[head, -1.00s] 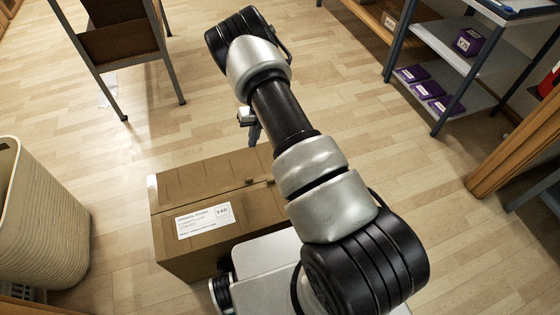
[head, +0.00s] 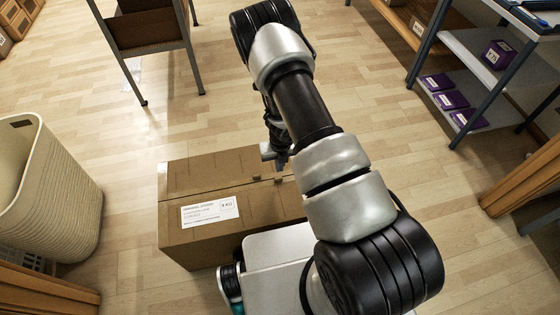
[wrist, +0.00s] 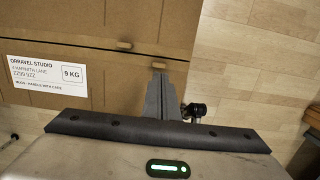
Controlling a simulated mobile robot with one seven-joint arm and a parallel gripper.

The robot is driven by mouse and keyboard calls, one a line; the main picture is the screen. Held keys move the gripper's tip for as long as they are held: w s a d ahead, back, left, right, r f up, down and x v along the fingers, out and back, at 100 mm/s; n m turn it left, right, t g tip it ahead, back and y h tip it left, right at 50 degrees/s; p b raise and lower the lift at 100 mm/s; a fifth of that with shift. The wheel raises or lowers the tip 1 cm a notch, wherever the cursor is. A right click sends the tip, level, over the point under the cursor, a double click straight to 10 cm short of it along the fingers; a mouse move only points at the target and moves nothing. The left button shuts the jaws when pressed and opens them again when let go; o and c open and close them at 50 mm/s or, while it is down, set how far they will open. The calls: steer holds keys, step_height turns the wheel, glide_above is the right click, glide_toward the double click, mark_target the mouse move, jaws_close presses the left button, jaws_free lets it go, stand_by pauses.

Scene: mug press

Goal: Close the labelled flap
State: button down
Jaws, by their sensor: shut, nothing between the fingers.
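A brown cardboard box (head: 200,176) stands on the floor beside my base. Its labelled flap (head: 260,207) is the near half of the top, with a white label (head: 210,212) on it. This flap looks about flat, with a thin dark seam between it and the far flap. The labelled flap also shows in the wrist view (wrist: 120,80), with a small tan tab (wrist: 159,65) at its seam edge. My gripper (wrist: 160,78) is shut and empty, its fingertips over the labelled flap by that tab. Whether they touch it, I cannot tell.
A woven basket (head: 50,190) stands at the left. A metal-legged rack (head: 150,40) stands behind the box, and a shelf unit with purple boxes (head: 497,54) stands at the right. The wooden floor between them is clear.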

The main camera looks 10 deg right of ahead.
steer(key=f, duration=0.3)
steer(key=f+b, duration=0.1)
steer(key=shift+w+f, duration=0.25)
steer(key=shift+f, duration=0.25)
steer(key=f+b, duration=0.1)
steer(key=w+f+b, duration=0.1)
steer(key=shift+f, duration=0.35)
steer(key=shift+r, duration=0.15)
